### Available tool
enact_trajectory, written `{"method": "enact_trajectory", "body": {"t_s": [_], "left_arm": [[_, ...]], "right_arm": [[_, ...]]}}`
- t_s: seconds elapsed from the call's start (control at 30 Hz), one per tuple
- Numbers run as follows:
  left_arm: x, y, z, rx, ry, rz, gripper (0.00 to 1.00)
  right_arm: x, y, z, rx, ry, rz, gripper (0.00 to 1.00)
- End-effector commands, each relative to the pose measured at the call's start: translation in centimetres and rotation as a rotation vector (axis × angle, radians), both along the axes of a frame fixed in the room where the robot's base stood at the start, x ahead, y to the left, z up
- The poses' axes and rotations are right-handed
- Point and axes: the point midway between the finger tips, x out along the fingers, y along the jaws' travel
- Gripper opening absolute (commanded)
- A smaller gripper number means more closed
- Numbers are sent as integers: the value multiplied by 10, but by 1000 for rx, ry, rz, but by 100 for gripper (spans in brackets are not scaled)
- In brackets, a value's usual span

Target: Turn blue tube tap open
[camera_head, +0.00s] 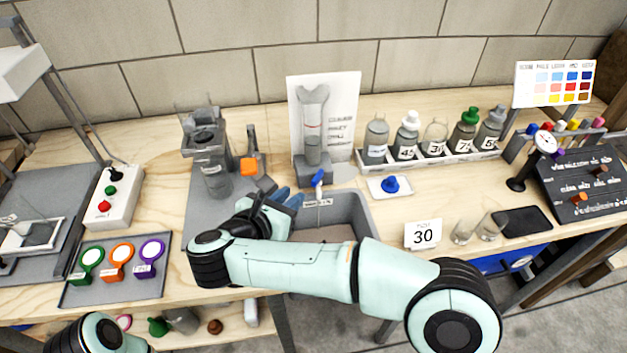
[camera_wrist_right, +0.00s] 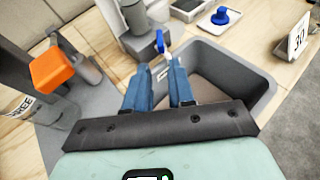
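The blue tap (camera_head: 318,177) is a small blue lever on a pale tube in front of the grey tube stand (camera_head: 315,171), at the sink's back edge. In the right wrist view the blue tap (camera_wrist_right: 159,41) stands upright just beyond the fingertips. My right gripper (camera_head: 287,195) has blue fingers and reaches over the left side of the sink. In its wrist view the right gripper (camera_wrist_right: 156,68) is open, with an empty gap between the fingers. It appears apart from the tap. My left gripper is out of view; only part of that arm shows at bottom left.
The grey sink (camera_head: 364,205) lies under the right arm. A filter unit with an orange block (camera_head: 249,166) stands left of the gripper. A small white tray (camera_head: 403,191) with a blue knob is to the right. Several bottles line a rack (camera_head: 456,162) behind.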

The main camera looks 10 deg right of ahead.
Motion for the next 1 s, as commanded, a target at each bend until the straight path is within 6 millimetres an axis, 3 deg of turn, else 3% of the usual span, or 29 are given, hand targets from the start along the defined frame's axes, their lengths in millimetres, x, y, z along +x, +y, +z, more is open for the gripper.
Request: {"method": "enact_trajectory", "body": {"t_s": [0.5,0.7,1.0], "left_arm": [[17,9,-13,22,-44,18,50],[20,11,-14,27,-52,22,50],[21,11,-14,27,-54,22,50]], "right_arm": [[75,-57,-40,-2,2,1,23],[87,-65,-45,-3,1,3,23],[88,-66,-46,-3,0,4,23]]}}
